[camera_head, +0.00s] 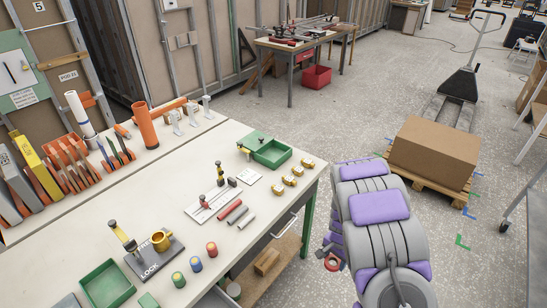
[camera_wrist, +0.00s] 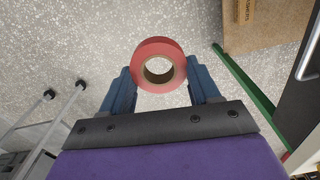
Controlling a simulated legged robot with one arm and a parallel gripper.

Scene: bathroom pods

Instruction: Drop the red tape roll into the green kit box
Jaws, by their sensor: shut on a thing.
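The red tape roll (camera_wrist: 158,46) is held between the two blue fingers of my gripper (camera_wrist: 161,80) in the wrist view, its open core facing the camera. In the head view the roll (camera_head: 332,264) shows small beside my arm, off the table's right side and below the tabletop. My gripper (camera_head: 328,254) is partly hidden there by my arm. An open green box (camera_head: 270,152) stands at the table's far right corner. Another open green box (camera_head: 107,286) stands at the front left. I cannot tell which is the kit box. Both look empty and are apart from my gripper.
An orange tube (camera_head: 146,122) stands behind. A cardboard box (camera_head: 435,152) on a pallet is at right. Speckled floor is open between.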

